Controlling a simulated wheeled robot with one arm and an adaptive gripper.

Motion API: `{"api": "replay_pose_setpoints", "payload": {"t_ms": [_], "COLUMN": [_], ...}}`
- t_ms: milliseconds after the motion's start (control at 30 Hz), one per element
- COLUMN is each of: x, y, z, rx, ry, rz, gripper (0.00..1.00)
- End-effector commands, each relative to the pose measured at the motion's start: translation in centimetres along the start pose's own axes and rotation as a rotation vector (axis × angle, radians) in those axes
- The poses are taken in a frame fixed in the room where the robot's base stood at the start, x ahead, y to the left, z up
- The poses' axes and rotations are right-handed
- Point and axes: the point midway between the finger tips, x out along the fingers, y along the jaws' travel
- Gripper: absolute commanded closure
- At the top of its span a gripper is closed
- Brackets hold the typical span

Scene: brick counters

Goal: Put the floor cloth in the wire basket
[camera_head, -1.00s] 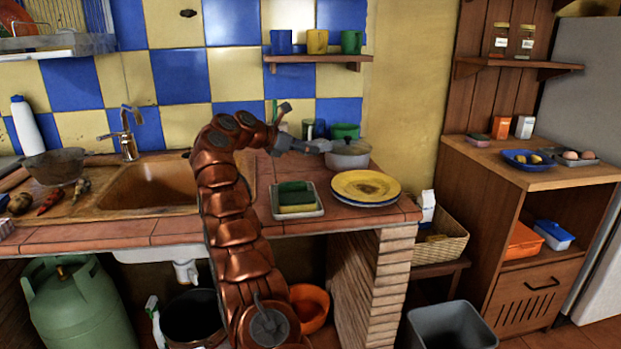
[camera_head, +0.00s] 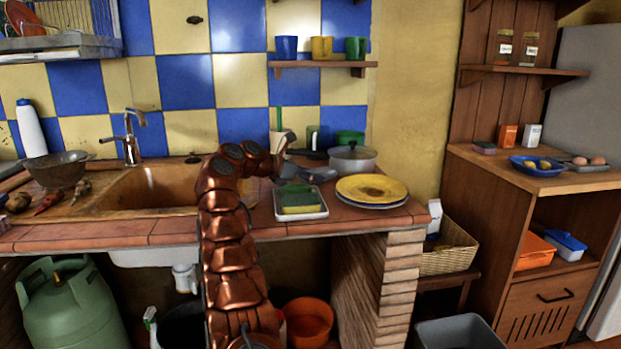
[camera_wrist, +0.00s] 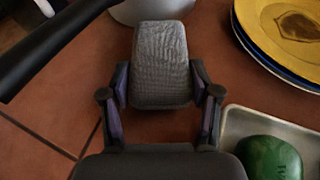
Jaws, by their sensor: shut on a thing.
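My gripper (camera_head: 312,176) is over the counter, between the pot and the sponge tray. In the wrist view its two fingers (camera_wrist: 159,92) are shut on a grey, textured, folded piece that looks like the floor cloth (camera_wrist: 161,50). The cloth sticks out ahead of the fingers, above the red tiles. In the head view it is small and partly merges with the gripper. I cannot make out a wire basket for certain. A wire rack (camera_head: 103,18) with dishes hangs at the upper left, and a woven basket (camera_head: 447,262) stands right of the counter.
A lidded pot (camera_head: 352,160) stands behind my gripper. Yellow and blue plates (camera_head: 368,188) lie right of it. A white tray (camera_head: 300,216) with a green sponge (camera_head: 298,198) is close in front. The sink (camera_head: 150,188) is left. A grey bin (camera_head: 462,333) stands on the floor.

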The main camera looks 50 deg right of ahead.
Motion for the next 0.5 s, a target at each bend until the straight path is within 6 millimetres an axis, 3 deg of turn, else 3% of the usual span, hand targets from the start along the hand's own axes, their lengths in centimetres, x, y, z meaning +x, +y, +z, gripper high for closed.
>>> {"api": "replay_pose_setpoints", "payload": {"t_ms": [233, 267, 500], "x": [0.14, 0.11, 0.11], "y": [0.01, 0.00, -0.01], "z": [-0.41, -0.29, -0.27], "rx": [0.000, 0.000, 0.000], "ry": [0.000, 0.000, 0.000], "rz": [0.000, 0.000, 0.000], "gripper": [0.71, 0.35, 0.13]}}
